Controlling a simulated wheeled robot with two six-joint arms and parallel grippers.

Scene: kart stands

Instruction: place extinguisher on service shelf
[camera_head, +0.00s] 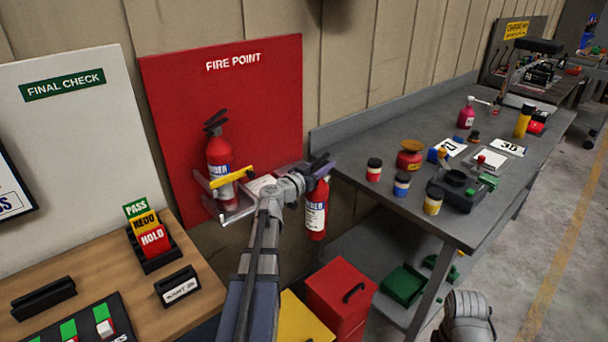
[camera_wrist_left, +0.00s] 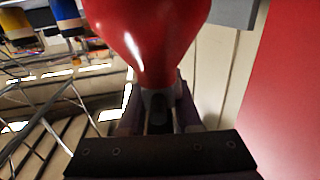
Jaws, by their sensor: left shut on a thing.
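My left gripper (camera_head: 314,168) is shut on a red fire extinguisher (camera_head: 316,214) with a white label. It hangs upright in front of the wall, between the red FIRE POINT board (camera_head: 265,105) and the grey bench. In the left wrist view its red body (camera_wrist_left: 150,35) fills the upper middle, above the gripper (camera_wrist_left: 158,115). A second red extinguisher (camera_head: 218,155) with a yellow strap stands in a bracket (camera_head: 232,214) on the board. No shelf is labelled as the service shelf; the grey bench has a lower shelf (camera_head: 372,262). My right gripper is out of view; part of my right arm shows at lower right.
The grey bench top (camera_head: 395,150) carries several paint pots, a pink bottle (camera_head: 466,112) and tools. Green bins (camera_head: 403,285) sit on its lower shelf. A red box (camera_head: 340,295) stands below my left arm. A wooden table (camera_head: 90,270) with card holders is at left.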

